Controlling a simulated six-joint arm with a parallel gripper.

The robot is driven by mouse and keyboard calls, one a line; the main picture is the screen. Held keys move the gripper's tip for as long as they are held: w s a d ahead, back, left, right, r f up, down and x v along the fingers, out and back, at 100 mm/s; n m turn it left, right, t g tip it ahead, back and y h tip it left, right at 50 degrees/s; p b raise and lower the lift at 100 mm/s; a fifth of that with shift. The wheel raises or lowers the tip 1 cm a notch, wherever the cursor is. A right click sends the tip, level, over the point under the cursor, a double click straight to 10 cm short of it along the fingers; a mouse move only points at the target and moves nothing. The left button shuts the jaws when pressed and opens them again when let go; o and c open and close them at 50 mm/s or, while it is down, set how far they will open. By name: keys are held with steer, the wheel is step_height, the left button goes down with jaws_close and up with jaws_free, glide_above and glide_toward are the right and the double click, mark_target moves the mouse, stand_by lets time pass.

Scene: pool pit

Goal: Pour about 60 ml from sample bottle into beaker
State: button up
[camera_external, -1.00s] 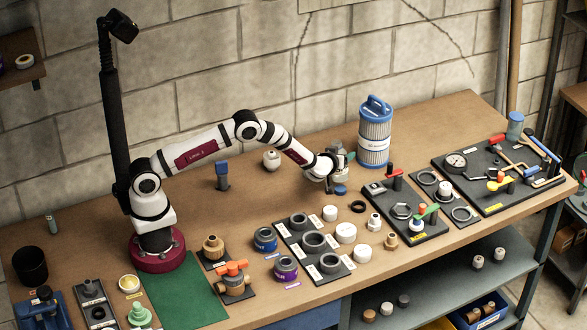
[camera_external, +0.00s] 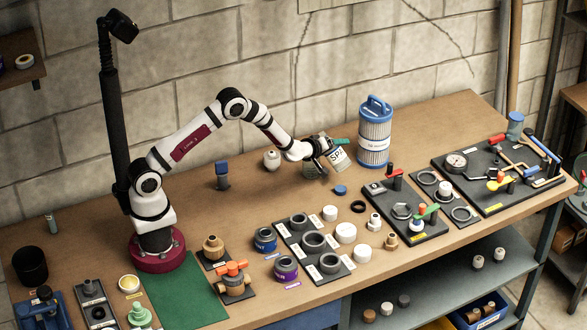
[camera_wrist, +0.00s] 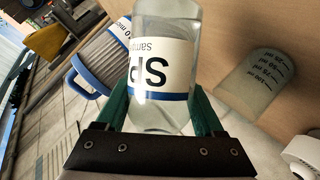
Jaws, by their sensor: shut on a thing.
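My gripper (camera_wrist: 158,112) has green fingers shut on the clear sample bottle (camera_wrist: 163,30), one on each side. The bottle has a white label with black letters and a blue band. In the external view my gripper (camera_external: 329,148) holds the bottle (camera_external: 340,159) tilted above the table, left of the filter cartridge. The beaker (camera_wrist: 252,85), clear with dark graduation marks, stands on the table to the right of the bottle in the wrist view, apart from it. I cannot make the beaker out clearly in the external view. The bottle's mouth and liquid level are not clear.
A blue-topped filter cartridge (camera_external: 374,135) stands close to the right of the bottle. A small blue cap (camera_external: 340,190) lies on the table below. Dark boards with rings and fittings (camera_external: 405,208) lie to the front right.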

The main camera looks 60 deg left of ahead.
steer(key=shift+w+d+f+n+h, duration=0.1)
steer(key=shift+d+f+n+h, duration=0.15)
steer(key=shift+f+n+h, duration=0.25)
steer(key=f, duration=0.1)
steer(key=f+n+t, duration=0.1)
steer(key=shift+w+d+f+h, duration=0.1)
steer(key=shift+d+f+h, duration=0.1)
steer(key=shift+f+h, duration=0.15)
steer(key=shift+r+n+t, duration=0.4)
steer(key=shift+r+n, duration=0.1)
steer(key=shift+n, duration=0.1)
steer(key=shift+r+h, duration=0.15)
steer(key=shift+h, duration=0.2)
steer(key=shift+a+r+n+t, duration=0.2)
steer(key=shift+r+n+t, duration=0.15)
steer(key=shift+n, duration=0.25)
steer(key=shift+f+n+t+h, duration=0.15)
steer(key=shift+n+t+h, duration=0.15)
steer(key=shift+n, duration=0.1)
steer(key=shift+d+f+n, duration=0.1)
steer(key=shift+d+n, duration=0.05)
steer(key=shift+n, duration=0.15)
stand_by(0.7)
steer(key=shift+r+n+t+p, duration=0.3)
steer(key=shift+r+n+t, duration=0.05)
steer(key=shift+n, duration=0.05)
stand_by(1.4)
